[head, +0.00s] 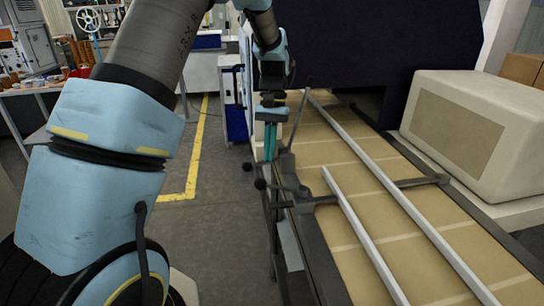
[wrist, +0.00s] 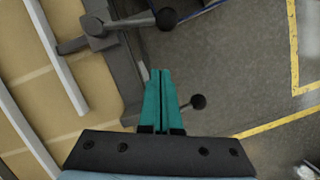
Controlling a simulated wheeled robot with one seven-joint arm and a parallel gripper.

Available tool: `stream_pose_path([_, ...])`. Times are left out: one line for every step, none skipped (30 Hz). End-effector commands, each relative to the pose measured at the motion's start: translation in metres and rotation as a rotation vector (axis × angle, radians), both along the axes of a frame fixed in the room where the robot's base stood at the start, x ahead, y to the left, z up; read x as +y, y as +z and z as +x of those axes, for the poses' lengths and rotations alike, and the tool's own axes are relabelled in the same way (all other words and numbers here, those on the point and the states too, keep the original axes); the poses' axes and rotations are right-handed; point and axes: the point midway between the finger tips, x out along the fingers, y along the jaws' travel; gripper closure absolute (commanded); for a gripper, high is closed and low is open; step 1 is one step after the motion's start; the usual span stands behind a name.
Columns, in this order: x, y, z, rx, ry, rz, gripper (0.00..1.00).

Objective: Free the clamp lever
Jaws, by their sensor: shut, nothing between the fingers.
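My gripper (head: 268,155) points down at the left edge of the conveyor, its teal fingers together and empty. They also show closed in the wrist view (wrist: 160,75). A dark clamp lever with a black ball knob (head: 260,184) sticks out from the rail clamp, nearer than my gripper. Its knob (wrist: 168,18) and the grey clamp body (wrist: 100,28) show at the top of the wrist view. A second black knob (head: 247,166) on a thin rod is just left of my fingers, also beside them in the wrist view (wrist: 198,101). My fingers hide where that rod begins; I cannot tell whether they touch it.
The tan conveyor (head: 345,215) carries two pale guide rails and a dark crossbar (head: 400,183). A thin dark rod (head: 299,115) rises right of my gripper. A beige housing (head: 465,140) stands at the right. The floor (head: 215,225) left of the conveyor is clear.

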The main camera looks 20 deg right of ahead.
Motion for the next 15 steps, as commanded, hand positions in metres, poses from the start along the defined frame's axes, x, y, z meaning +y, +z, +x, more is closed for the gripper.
stream_pose_path([-0.002,0.006,0.003,-0.005,0.000,-0.003,1.00])
stream_pose_path([-0.002,0.011,0.004,-0.005,0.000,-0.003,1.00])
stream_pose_path([-0.004,0.018,0.006,-0.005,0.000,-0.003,1.00])
stream_pose_path([-0.005,0.023,0.007,-0.004,0.000,-0.003,1.00])
stream_pose_path([-0.006,0.028,0.009,-0.005,0.000,-0.004,1.00])
stream_pose_path([-0.007,0.035,0.011,-0.006,0.000,-0.004,1.00])
stream_pose_path([-0.008,0.041,0.012,-0.005,0.000,-0.004,1.00])
stream_pose_path([-0.009,0.046,0.014,-0.005,0.000,-0.004,1.00])
stream_pose_path([-0.010,0.052,0.015,-0.004,0.001,-0.003,1.00])
stream_pose_path([-0.011,0.057,0.016,-0.004,0.001,-0.003,1.00])
stream_pose_path([-0.011,0.061,0.017,-0.004,0.001,-0.003,1.00])
stream_pose_path([-0.012,0.066,0.018,-0.003,0.001,-0.003,1.00])
stream_pose_path([-0.013,0.070,0.019,-0.003,0.000,-0.003,1.00])
stream_pose_path([-0.013,0.072,0.020,-0.003,0.000,-0.003,1.00])
stream_pose_path([-0.013,0.075,0.020,-0.002,0.000,-0.002,1.00])
